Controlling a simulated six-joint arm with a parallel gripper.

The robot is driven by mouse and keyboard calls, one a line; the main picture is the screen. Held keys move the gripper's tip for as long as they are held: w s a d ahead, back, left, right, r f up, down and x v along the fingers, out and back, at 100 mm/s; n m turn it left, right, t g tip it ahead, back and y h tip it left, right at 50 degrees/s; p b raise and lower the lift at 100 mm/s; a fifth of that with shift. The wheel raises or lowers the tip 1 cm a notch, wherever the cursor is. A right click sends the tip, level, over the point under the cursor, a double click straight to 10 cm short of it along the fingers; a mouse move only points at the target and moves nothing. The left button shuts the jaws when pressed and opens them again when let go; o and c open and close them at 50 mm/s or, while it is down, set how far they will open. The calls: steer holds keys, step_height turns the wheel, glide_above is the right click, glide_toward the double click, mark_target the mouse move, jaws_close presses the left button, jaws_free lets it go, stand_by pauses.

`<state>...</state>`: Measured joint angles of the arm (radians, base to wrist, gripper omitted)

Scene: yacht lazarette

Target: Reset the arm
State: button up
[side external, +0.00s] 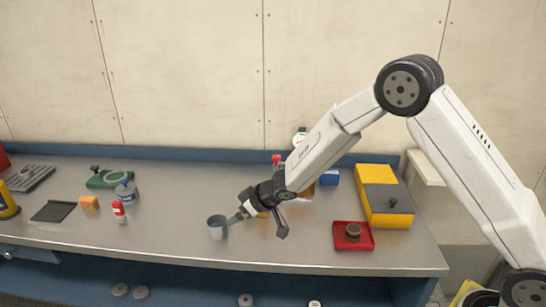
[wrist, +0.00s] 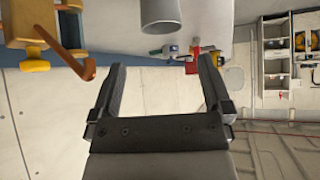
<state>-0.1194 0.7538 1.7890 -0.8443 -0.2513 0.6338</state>
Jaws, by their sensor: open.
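My gripper (side external: 242,215) is low over the bench (side external: 180,250), pointing down and left beside a grey cup (side external: 217,229). The cup stands upright on the bench. In the wrist view my gripper (wrist: 161,64) has its two fingers wide apart with nothing between them. The cup (wrist: 160,16) shows past the fingertips at the top edge, partly cut off.
Right of my gripper are a red tray (side external: 366,242) with a round brown item and a yellow box (side external: 372,181) with a grey top.

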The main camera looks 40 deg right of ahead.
steer(key=s+d+r+m+g+h, duration=0.1)
steer(key=s+d+r+h, duration=0.2)
steer(key=s, duration=0.4)
steer(key=s+d+r+m+g, duration=0.1)
steer(key=s+d+r+m, duration=0.1)
steer(key=s+d, duration=0.35)
steer(key=s+d+m+g, duration=0.1)
steer(key=s+g, duration=0.2)
steer(key=s, duration=1.3)
steer(key=shift+s+d+r+g, duration=0.2)
steer(key=shift+d+g, duration=0.1)
steer(key=shift+g, duration=0.1)
